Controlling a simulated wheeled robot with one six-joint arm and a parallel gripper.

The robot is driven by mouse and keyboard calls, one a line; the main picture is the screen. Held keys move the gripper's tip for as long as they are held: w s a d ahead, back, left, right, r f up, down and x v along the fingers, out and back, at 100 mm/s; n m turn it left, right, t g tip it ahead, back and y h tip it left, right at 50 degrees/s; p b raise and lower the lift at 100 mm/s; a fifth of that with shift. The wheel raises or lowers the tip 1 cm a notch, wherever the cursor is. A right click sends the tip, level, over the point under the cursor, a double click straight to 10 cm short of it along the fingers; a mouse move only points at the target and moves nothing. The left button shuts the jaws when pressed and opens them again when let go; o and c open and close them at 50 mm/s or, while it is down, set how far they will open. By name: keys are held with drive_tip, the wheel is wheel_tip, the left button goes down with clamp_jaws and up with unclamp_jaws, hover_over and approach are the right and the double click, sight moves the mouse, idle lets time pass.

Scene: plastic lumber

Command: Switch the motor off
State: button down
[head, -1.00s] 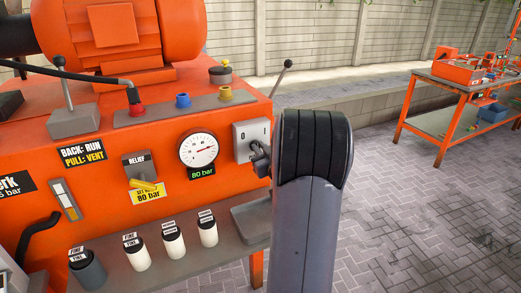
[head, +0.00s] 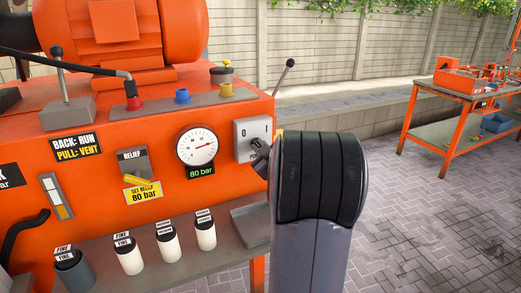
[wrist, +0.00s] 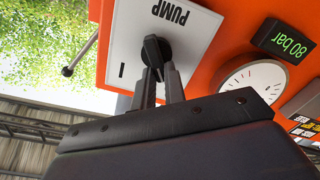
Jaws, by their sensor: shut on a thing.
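The motor switch is a grey plate (head: 243,130) marked 0 and PUMP on the orange machine's front, with a black rotary knob (wrist: 154,48) in its middle. In the wrist view the plate (wrist: 126,35) also shows an I mark. My gripper (wrist: 160,74) is shut on the knob, one finger on each side. In the head view my gripper (head: 260,160) reaches the knob from the right, and my dark wrist hides part of the plate. The knob's exact pointing direction is hard to tell.
A pressure gauge (head: 197,146) with a green 80 bar display (head: 201,172) sits left of the switch. The yellow relief handle (head: 135,180) is further left. A thin lever (head: 284,76) rises above the switch. Labelled canisters (head: 167,243) stand on the shelf below. Paving at right is open.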

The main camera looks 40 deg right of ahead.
drive_tip(key=c, duration=1.5)
unclamp_jaws()
drive_tip(key=shift+o, duration=0.2)
drive_tip(key=shift+s, duration=0.1)
drive_tip(key=v, duration=1)
drive_tip(key=shift+s, duration=0.35)
drive_tip(key=x, duration=1.1)
drive_tip(key=shift+w+a, duration=0.1)
drive_tip(key=shift+m+p, duration=0.3)
drive_tip(key=shift+p, duration=0.15)
drive_tip(key=shift+f, duration=0.1)
